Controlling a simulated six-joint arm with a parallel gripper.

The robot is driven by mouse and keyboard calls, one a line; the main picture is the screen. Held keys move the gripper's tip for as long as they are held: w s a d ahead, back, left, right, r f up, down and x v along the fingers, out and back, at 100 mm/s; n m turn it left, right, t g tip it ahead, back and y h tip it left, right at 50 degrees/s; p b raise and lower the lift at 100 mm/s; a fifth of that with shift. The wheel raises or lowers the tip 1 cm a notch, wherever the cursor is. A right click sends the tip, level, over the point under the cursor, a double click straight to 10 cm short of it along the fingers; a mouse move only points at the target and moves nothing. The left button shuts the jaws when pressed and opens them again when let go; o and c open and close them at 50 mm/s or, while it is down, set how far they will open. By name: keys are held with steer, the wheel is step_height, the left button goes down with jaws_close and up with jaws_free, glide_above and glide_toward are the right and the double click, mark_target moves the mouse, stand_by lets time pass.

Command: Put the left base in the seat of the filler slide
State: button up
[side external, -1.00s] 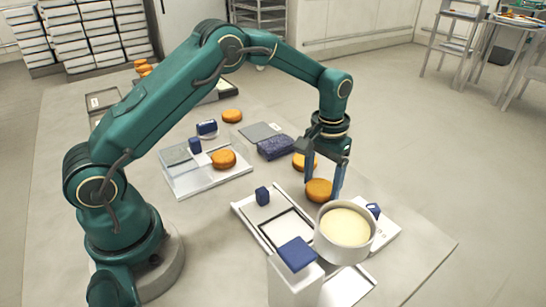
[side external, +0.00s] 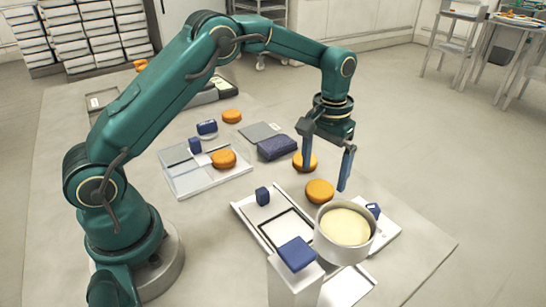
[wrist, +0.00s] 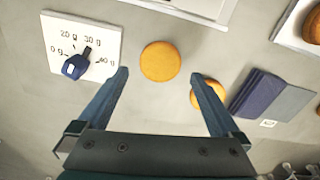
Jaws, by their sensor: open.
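Two round orange bases lie on the table. The nearer one (side external: 319,190) is beside the filler, and the farther one (side external: 305,162) is partly behind a finger. In the wrist view the first base (wrist: 160,61) is on the left, between and just beyond my fingertips. The second base (wrist: 207,93) is on the right, partly covered by the right finger. My gripper (side external: 326,180) is open and empty above them. The filler slide (side external: 243,214) is a pale tray with a dark-edged square seat, empty where visible, and a blue knob (side external: 262,196).
A white pot of cream (side external: 344,232) stands over the slide's right end. A dial plate (wrist: 103,35) with a blue pointer lies beside it.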

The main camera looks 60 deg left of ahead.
mark_target(314, 188)
steer(key=shift+r, duration=0.5)
steer(key=s+r+t, duration=0.2)
steer(key=s+r, duration=0.6)
steer(key=r, duration=0.2)
steer(key=s+m+t, duration=0.1)
steer(key=s+t, duration=0.2)
steer(key=s, duration=1)
steer(key=shift+a+r+m+t, duration=0.2)
steer(key=shift+m+t, duration=0.1)
steer(key=shift+m, duration=0.1)
steer(key=shift+s, duration=0.1)
